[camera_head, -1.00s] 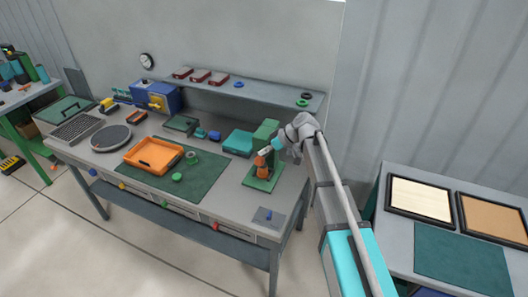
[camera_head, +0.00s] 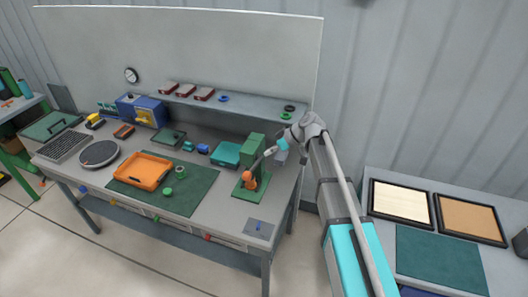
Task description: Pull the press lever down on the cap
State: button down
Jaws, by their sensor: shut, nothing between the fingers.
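The green press (camera_head: 252,150) stands on a flat green base (camera_head: 240,193) at the right part of the workbench. An orange part (camera_head: 249,181) is low at its front; whether it is the lever's end or the cap is too small to tell. My gripper (camera_head: 256,166) comes in from the upper right in front of the press, pointing down and left. Its slim dark tip is close to the orange part; I cannot tell whether they touch. The gripper is shut with nothing visible between its fingers. The cap under the press cannot be made out.
Left of the press are a green mat (camera_head: 197,193), an orange tray (camera_head: 140,171) and a teal box (camera_head: 226,154). A shelf (camera_head: 240,104) runs behind. A small grey plate with a blue knob (camera_head: 259,227) lies at the front right corner.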

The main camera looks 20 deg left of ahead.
jog(key=shift+d+r, duration=0.2)
jog(key=shift+r, duration=0.05)
dwell(0.4)
jog(key=s+d+f+m+h+b, duration=0.3)
jog(key=s+d+f+m+b, duration=0.2)
jog(key=d+f, duration=0.3)
jog(key=s+d+f+m+t+h+b, duration=0.1)
jog(key=s+d+f+m+h+b, duration=0.2)
jog(key=d, duration=1.2)
jog(key=s+d+f+m+h+b, duration=0.3)
jog(key=s+d+f+m+b, duration=0.4)
jog(key=s+d+f+b, duration=0.3)
notch_tip(320, 180, down, 5)
jog(key=shift+d+r+m+t+b, duration=0.15)
jog(key=shift+d+m+t+b, duration=0.15)
jog(key=shift+d+b, duration=0.55)
jog(key=shift+w, duration=0.1)
